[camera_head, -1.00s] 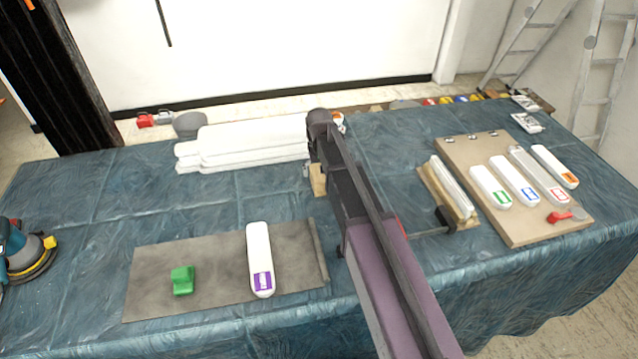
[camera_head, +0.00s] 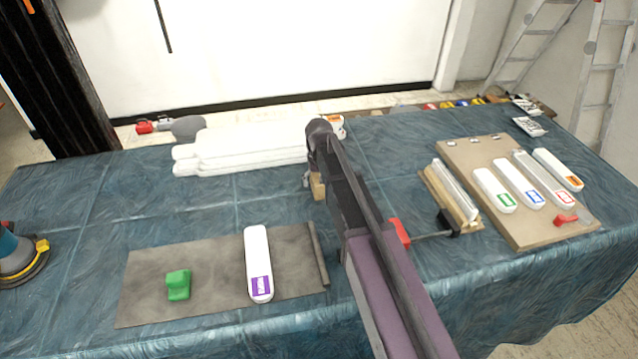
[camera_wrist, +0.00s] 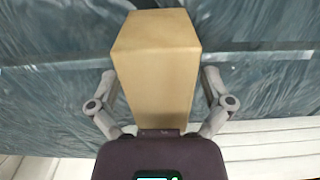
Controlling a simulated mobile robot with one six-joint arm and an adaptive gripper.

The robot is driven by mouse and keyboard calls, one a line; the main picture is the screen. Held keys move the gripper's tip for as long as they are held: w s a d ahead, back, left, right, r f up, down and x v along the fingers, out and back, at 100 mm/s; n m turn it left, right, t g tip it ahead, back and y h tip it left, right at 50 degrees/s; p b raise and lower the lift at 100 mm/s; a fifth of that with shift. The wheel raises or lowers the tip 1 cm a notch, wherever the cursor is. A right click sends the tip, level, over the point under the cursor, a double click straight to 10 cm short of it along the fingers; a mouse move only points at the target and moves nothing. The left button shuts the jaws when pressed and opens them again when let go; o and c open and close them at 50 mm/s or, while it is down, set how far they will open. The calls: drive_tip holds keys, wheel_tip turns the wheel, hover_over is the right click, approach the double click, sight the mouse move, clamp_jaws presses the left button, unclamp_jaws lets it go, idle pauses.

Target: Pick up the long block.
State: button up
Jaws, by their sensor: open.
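The long block (camera_wrist: 158,75) is a plain tan wooden bar, seen close up in the wrist view. It stands out between the two fingers of my gripper (camera_wrist: 159,78). The fingers are open, one on each side, with a narrow gap showing at the left and right of the block. In the head view only a small part of the block (camera_head: 318,187) shows beside my arm, above the blue cloth.
A grey mat (camera_head: 210,262) holds a green block (camera_head: 178,284) and a white purple-labelled piece (camera_head: 258,262). White mouldings (camera_head: 245,147) lie behind. A board (camera_head: 520,222) with several labelled pieces is at the right. A red-handled clamp (camera_head: 400,231) lies close to my arm.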

drive_tip(key=c, duration=1.2)
drive_tip(key=shift+c, duration=0.2)
drive_tip(key=shift+r, duration=0.15)
wheel_tip(320, 180, up, 3)
drive_tip(key=p, duration=0.3)
drive_tip(key=shift+r, duration=0.1)
drive_tip(key=shift+s+r+p, duration=0.2)
drive_tip(key=shift+r+p, duration=0.1)
drive_tip(key=shift+p, duration=0.2)
drive_tip(key=s+d, duration=0.2)
drive_tip(key=s, duration=0.2)
drive_tip(key=s+d, duration=0.2)
drive_tip(key=s, duration=0.3)
drive_tip(key=s+d+r+p, duration=0.1)
drive_tip(key=s+d, duration=0.1)
drive_tip(key=s, duration=0.3)
drive_tip(key=shift+s, duration=0.2)
drive_tip(key=shift+s, duration=0.1)
